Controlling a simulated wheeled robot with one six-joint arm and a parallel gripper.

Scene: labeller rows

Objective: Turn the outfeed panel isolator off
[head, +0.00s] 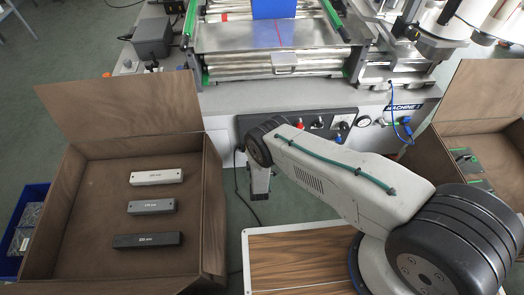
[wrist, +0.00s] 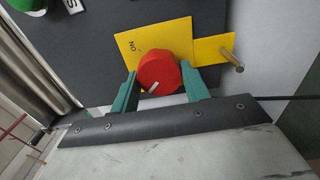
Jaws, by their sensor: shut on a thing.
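The isolator's red knob (wrist: 163,66) sits on a yellow plate (wrist: 206,50) in the wrist view. The word ON shows on the plate, up and left of the knob. A pale pointer mark on the knob faces toward my gripper, at the lower edge. My gripper (wrist: 159,78) has its two green fingers on either side of the knob and is shut on it. Part of the knob is hidden between the fingers. In the head view, my arm hides the gripper and I cannot make out the held knob.
A metal peg (wrist: 232,60) stands out from the plate's right end. The head view shows the machine's front panel (head: 272,121) with other knobs and gauges. An open box (head: 82,185) with labelled bars stands left, and another brown box (head: 434,155) stands right.

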